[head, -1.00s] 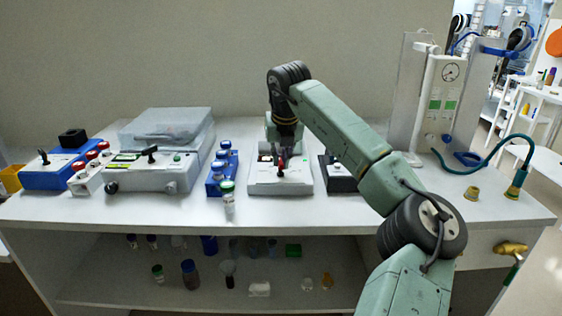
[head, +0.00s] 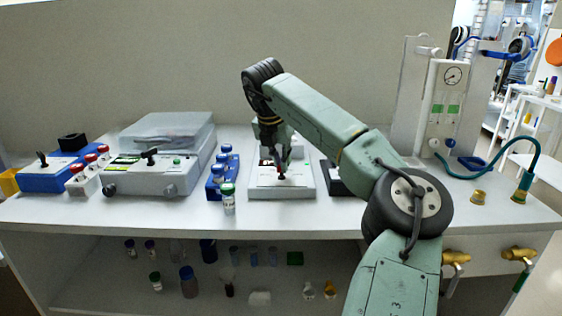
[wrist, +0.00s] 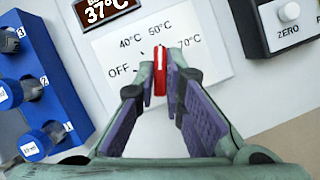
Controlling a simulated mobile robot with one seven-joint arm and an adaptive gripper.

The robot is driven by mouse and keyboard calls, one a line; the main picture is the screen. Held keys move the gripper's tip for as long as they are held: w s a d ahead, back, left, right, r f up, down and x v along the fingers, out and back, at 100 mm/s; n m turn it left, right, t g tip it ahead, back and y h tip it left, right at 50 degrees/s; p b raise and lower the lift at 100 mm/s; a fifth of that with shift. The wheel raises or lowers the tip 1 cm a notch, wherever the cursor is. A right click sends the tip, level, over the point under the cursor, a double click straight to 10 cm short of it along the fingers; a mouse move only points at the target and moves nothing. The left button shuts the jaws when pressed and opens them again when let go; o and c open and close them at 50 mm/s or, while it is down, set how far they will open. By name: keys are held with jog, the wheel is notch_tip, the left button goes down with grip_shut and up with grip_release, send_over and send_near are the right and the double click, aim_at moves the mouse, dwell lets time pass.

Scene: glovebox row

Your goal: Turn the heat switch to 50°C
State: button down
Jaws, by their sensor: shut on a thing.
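The heat switch is a red knob with a white line (wrist: 161,66) in the wrist view. Its line points up the picture, roughly toward the 50°C mark (wrist: 160,25) on the white dial plate (wrist: 110,52). OFF and 40°C lie to its left, 70°C to its right. My gripper (wrist: 161,80) has its purple-padded fingers on either side of the knob and is shut on it. In the head view my gripper (head: 283,165) is over the white heating device (head: 262,191); the knob is mostly hidden there.
A display (wrist: 106,10) above the dial reads 37°C. A blue rack with vials (wrist: 40,80) stands close on the left, and a dark device with a ZERO button (wrist: 288,12) on the right. A loose vial (head: 228,200) stands near the front edge.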

dwell(0.3)
jog(key=c, duration=1.7)
grip_release()
jog(key=shift+r, duration=0.1)
jog(key=v, duration=1.2)
